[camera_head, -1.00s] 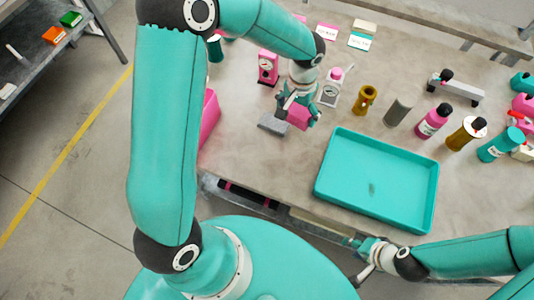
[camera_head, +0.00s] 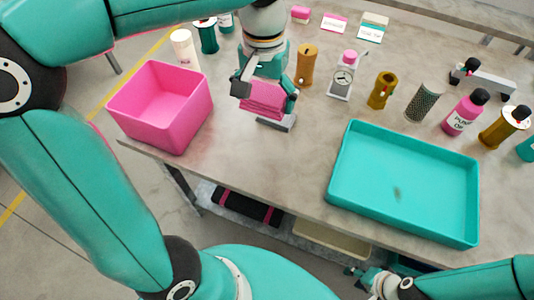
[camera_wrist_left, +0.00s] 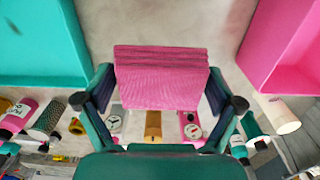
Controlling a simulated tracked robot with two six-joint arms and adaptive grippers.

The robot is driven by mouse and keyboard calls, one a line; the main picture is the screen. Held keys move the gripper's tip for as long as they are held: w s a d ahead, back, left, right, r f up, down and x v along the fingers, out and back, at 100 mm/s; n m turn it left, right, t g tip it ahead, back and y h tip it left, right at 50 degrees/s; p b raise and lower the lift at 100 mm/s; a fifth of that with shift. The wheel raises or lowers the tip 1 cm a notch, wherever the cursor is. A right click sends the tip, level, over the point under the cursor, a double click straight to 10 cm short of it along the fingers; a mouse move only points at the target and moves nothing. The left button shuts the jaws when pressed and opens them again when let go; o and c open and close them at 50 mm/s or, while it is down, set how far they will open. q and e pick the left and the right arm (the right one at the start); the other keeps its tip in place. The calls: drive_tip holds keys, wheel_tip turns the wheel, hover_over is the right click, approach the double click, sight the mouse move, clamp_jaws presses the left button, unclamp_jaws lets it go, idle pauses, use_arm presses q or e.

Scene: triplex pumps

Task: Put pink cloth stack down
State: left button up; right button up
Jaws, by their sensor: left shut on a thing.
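The pink cloth stack (camera_head: 262,102) is between the fingers of my left gripper (camera_head: 264,94), above the table between the pink bin and the teal tray. In the left wrist view the folded stack (camera_wrist_left: 160,76) shows its layered edge, with a finger of my left gripper (camera_wrist_left: 160,102) on each side. I cannot tell whether the stack touches the table; a grey flat piece (camera_head: 277,123) shows just below it. My right gripper (camera_head: 356,272) is low in front of the table edge, far from the cloth; its fingers are too small to read.
A pink bin (camera_head: 126,112) stands left of the cloth, and a teal tray (camera_head: 400,196) lies to the right. Behind stand a brown bottle (camera_head: 306,64), a gauge (camera_head: 342,82), an olive cylinder (camera_head: 382,90) and several bottles. Bare tabletop lies between the bin and tray.

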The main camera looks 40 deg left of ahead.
sight(265, 154)
use_arm(q)
wheel_tip(265, 154, down, 18)
drive_tip(key=shift+f+b, duration=0.1)
drive_tip(key=shift+b, duration=0.9)
drive_tip(key=shift+f, duration=0.15)
drive_tip(key=o, duration=0.9)
drive_tip(key=shift+c, duration=0.2)
drive_tip(key=shift+r, duration=0.3)
wheel_tip(265, 154, up, 12)
drive_tip(key=p, duration=0.1)
drive_tip(key=shift+p, duration=0.35)
